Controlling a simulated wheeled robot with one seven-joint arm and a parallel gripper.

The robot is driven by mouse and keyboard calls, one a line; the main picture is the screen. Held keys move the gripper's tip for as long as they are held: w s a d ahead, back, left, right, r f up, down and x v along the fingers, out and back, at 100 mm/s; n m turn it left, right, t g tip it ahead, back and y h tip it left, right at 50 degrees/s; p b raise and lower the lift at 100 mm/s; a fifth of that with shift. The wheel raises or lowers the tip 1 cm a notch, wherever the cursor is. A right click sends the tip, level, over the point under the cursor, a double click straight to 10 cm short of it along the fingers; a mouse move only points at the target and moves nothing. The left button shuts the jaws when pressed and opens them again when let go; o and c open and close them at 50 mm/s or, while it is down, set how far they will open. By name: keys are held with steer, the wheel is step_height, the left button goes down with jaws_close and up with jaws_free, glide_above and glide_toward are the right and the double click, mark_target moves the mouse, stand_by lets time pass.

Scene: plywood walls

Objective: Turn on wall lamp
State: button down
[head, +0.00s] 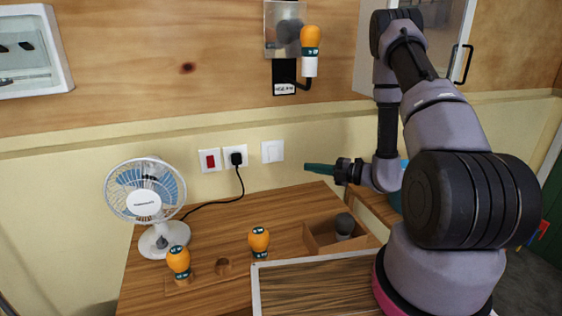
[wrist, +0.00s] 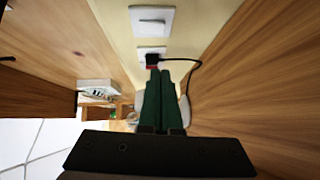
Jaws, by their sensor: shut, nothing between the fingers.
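The wall lamp is an orange bulb (head: 310,40) in a white socket (head: 309,67) on a black wall bracket. It looks unlit. Below it, a white switch (head: 272,151) sits on the wall, right of an outlet with a black plug (head: 236,158) and a red switch (head: 210,160). My gripper (head: 306,166) is shut and empty, its green fingers pointing left, a little right of and below the white switch in the head view. In the wrist view my gripper's tips (wrist: 158,71) show below the black plug (wrist: 153,57); the white switch (wrist: 152,19) is above. Contact cannot be told.
A desk fan (head: 145,200) stands on the wooden table (head: 210,235), its cord running to the plug. Two loose orange bulbs (head: 178,260) (head: 258,240) stand at the front. A wooden box (head: 320,237) holds a grey object. A glass-door cabinet (head: 440,40) hangs upper right.

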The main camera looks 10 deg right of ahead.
stand_by(0.3)
glide_toward(271, 159)
steer(key=a, duration=0.4)
steer(key=shift+w+a+f, duration=0.1)
steer(key=shift+w+a, duration=0.15)
steer(key=shift+w, duration=0.6)
steer(key=shift+w+a+f, duration=0.1)
steer(key=shift+w+a, duration=0.1)
steer(key=shift+w, duration=0.6)
